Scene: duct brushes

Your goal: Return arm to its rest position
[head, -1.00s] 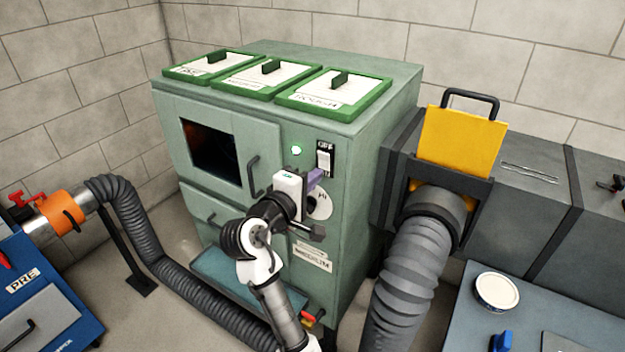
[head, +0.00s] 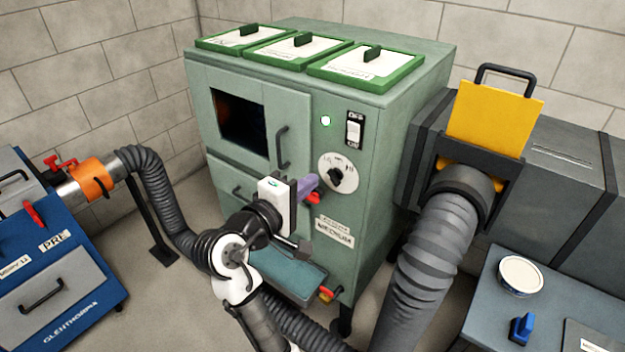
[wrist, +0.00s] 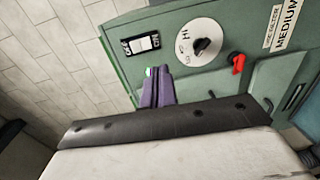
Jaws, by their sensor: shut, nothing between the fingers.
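My gripper (head: 308,188) is in front of the green cabinet (head: 385,150), below and left of its round dial (head: 338,172). Its purple fingers are together with nothing between them. In the wrist view my gripper (wrist: 156,88) points toward the cabinet face, with the dial (wrist: 203,44) to its right and the switch (wrist: 141,43) above. A red lever (wrist: 237,63) is right of the fingers. In the head view the red lever (head: 314,198) shows just beside the fingertips; I cannot tell whether they touch.
A corrugated duct (head: 435,255) with a yellow gate plate (head: 492,118) stands right of the cabinet. A blue unit (head: 80,285) is at the left, joined to another hose (head: 150,185). A side table (head: 490,300) at lower right holds a white tub (head: 521,275).

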